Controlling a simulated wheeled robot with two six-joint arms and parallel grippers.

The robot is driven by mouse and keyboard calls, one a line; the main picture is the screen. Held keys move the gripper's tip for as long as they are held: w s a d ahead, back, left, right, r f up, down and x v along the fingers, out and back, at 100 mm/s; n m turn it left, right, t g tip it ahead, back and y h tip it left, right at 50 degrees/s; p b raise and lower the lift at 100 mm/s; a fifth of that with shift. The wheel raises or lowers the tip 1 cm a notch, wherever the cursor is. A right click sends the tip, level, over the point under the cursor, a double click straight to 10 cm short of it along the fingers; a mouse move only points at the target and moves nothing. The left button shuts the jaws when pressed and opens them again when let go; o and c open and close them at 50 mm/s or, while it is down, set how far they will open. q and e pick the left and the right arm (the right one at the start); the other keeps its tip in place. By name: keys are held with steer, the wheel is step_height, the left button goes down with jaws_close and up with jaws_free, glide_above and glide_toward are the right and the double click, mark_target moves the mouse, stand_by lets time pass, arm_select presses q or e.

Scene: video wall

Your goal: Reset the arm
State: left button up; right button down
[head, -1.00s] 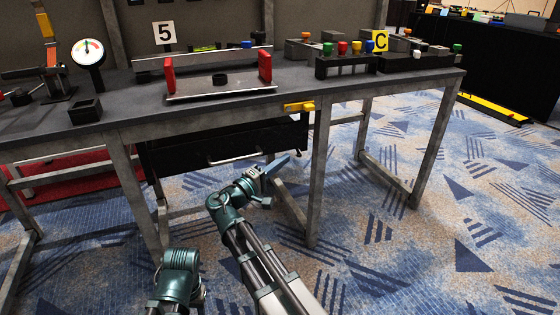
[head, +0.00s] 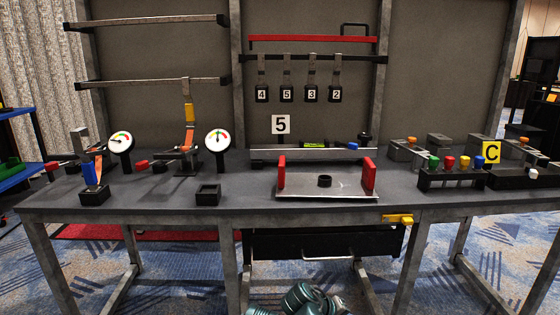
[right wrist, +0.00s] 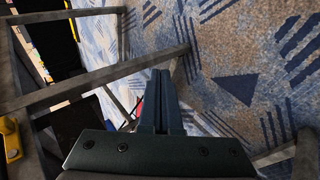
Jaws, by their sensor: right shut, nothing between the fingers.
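In the right wrist view my right gripper (right wrist: 163,82) is shut with its fingers together and nothing between them. It is low, below the level of the table top, with carpet and the grey table legs beyond it. In the head view only teal joints of my arm (head: 300,299) show at the bottom middle edge, in front of the table (head: 225,218). No fingers show in the head view. My left gripper is in neither current view.
The table bears a metal tray with red handles (head: 327,190), a small black box (head: 207,194), two gauges, including a white one (head: 218,140), and a rack of coloured knobs (head: 452,182). A drawer (head: 322,245) with a yellow latch (head: 397,219) hangs underneath. Table frame bars (right wrist: 112,72) are near the right gripper.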

steer(key=s+a+r+n+g+y+p, duration=0.1)
steer(key=s+a+r+g+y+p, duration=0.25)
steer(key=s+a+y+p, duration=0.7)
arm_select(q)
step_height(320, 180, up, 46)
steer(key=p, duration=3.3)
steer(key=shift+p, duration=0.4)
arm_select(e)
steer(key=a+r+h, duration=0.1)
steer(key=r, duration=1.7)
steer(key=s+a+r+h, duration=0.1)
steer(key=a+r+h, duration=0.1)
steer(key=r, duration=1.6)
steer(key=shift+s, duration=0.25)
arm_select(q)
steer(key=shift+s, duration=0.1)
arm_select(e)
steer(key=shift+a+f, duration=0.1)
